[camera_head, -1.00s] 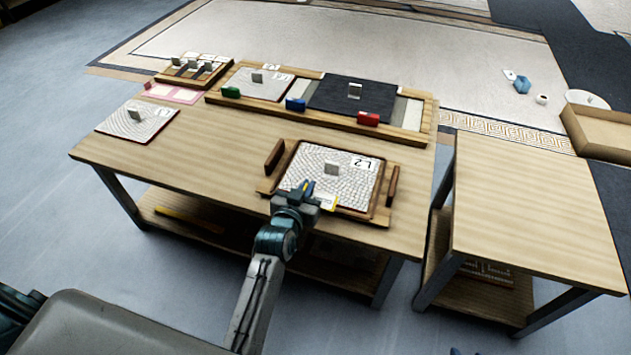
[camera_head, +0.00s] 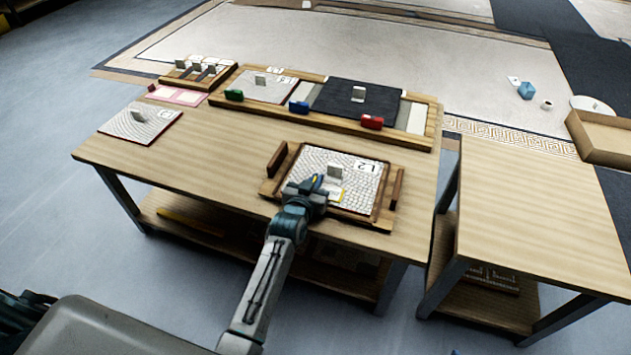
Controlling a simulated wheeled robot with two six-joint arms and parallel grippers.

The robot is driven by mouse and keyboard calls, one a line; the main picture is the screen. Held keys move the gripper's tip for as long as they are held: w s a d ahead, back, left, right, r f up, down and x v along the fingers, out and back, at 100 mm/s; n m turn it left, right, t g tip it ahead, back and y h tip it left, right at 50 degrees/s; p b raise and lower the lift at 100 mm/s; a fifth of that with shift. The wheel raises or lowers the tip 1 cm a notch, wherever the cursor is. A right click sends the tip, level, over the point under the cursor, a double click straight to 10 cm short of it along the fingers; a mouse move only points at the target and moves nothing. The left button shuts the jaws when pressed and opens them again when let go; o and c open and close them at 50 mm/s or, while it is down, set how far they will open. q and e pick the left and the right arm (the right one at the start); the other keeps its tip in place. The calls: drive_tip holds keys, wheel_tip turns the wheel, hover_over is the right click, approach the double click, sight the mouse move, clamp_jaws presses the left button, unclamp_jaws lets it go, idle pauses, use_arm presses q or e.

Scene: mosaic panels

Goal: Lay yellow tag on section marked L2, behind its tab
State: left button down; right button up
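The section marked L2 (camera_head: 352,195) is a pale scale-patterned panel in a brown-edged wooden tray on the front of the table, with its L2 label at the far right corner. A small grey tab (camera_head: 334,171) stands up from it. I cannot tell whether the tag touches the panel.
A wooden rack (camera_head: 325,113) at the back holds a pale panel, a dark panel (camera_head: 358,97) and green, blue and red clips. Another pale panel (camera_head: 140,122) lies at the left. The tray has raised handles (camera_head: 396,188).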

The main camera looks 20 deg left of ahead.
use_arm(q)
drive_tip(key=shift+f, duration=0.15)
drive_tip(key=c, duration=1.6)
unclamp_jaws()
drive_tip(key=s+r, duration=0.1)
drive_tip(key=s, duration=0.3)
drive_tip(key=s+p, duration=0.1)
drive_tip(key=s, duration=0.2)
drive_tip(key=s+r, duration=0.1)
drive_tip(key=s, duration=0.3)
drive_tip(key=shift+s+a+r+p, duration=0.2)
drive_tip(key=shift+s+r+p, duration=0.1)
drive_tip(key=shift+s+r, duration=0.05)
drive_tip(key=s+a+g, duration=0.1)
drive_tip(key=s+g, duration=0.1)
drive_tip(key=s, duration=0.6)
drive_tip(key=s+a+f+g, duration=0.1)
drive_tip(key=s+g, duration=0.2)
drive_tip(key=s, duration=0.5)
drive_tip(key=s+a+g, duration=0.1)
drive_tip(key=s+g, duration=0.1)
drive_tip(key=s, duration=0.6)
drive_tip(key=shift+s+a+f+g+h, duration=0.2)
drive_tip(key=shift+f+g+h, duration=0.1)
drive_tip(key=shift+f+h, duration=0.1)
use_arm(e)
drive_tip(key=shift+s+d+r+g, duration=0.3)
drive_tip(key=shift+s+d+g, duration=0.05)
drive_tip(key=shift+g, duration=0.45)
